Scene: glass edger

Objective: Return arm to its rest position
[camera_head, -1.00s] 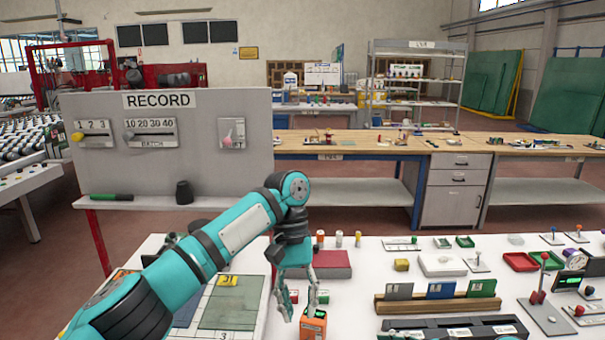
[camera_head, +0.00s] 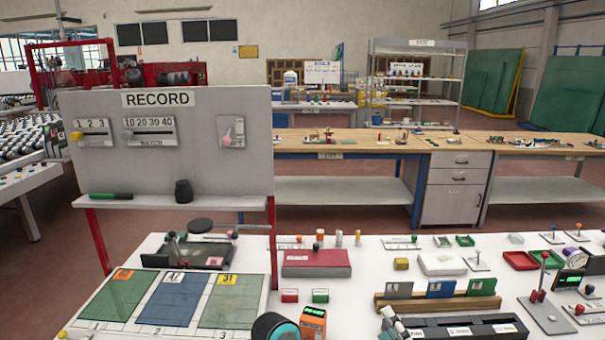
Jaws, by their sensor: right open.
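Only a teal and black rounded part of my arm shows at the bottom edge, left of the orange device. The gripper of my left arm is out of view. The orange device (camera_head: 313,322) with a small green display stands on the white table, close beside the teal arm part.
The white table (camera_head: 350,292) holds a mat with three coloured panels (camera_head: 172,298), a red box (camera_head: 317,263), a wooden holder with cards (camera_head: 437,301) and several small trays and levers. The RECORD board (camera_head: 165,150) stands behind at the left.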

